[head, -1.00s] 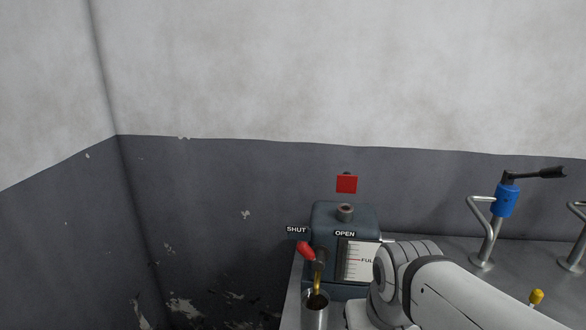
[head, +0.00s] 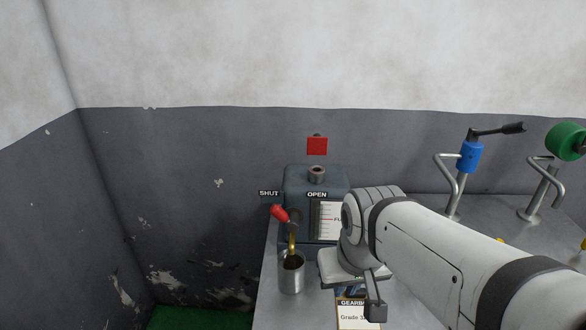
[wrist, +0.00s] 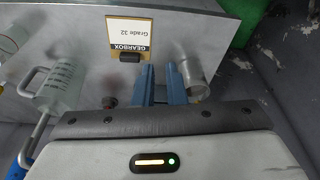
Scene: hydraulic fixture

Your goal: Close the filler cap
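The filler neck (head: 316,174) is a short round stub with a dark open mouth on top of the blue-grey gearbox housing (head: 300,178) in the head view. A red square plate (head: 317,146) stands upright above and behind it; it may be the filler cap swung open, but its hinge does not show clearly. My gripper (wrist: 161,72) is open and empty in the wrist view, its two blue fingers apart. It is low over the bench, in front of and below the neck, near the metal cup (wrist: 197,75). My arm hides part of the housing's right side.
A red-handled tap (head: 280,213) runs brown oil into the metal cup (head: 292,275); SHUT and OPEN labels sit above. A Grade 32 gearbox card (wrist: 130,35) and a measuring jug (wrist: 62,85) are on the bench. Blue (head: 468,156) and green (head: 566,142) fittings stand right.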

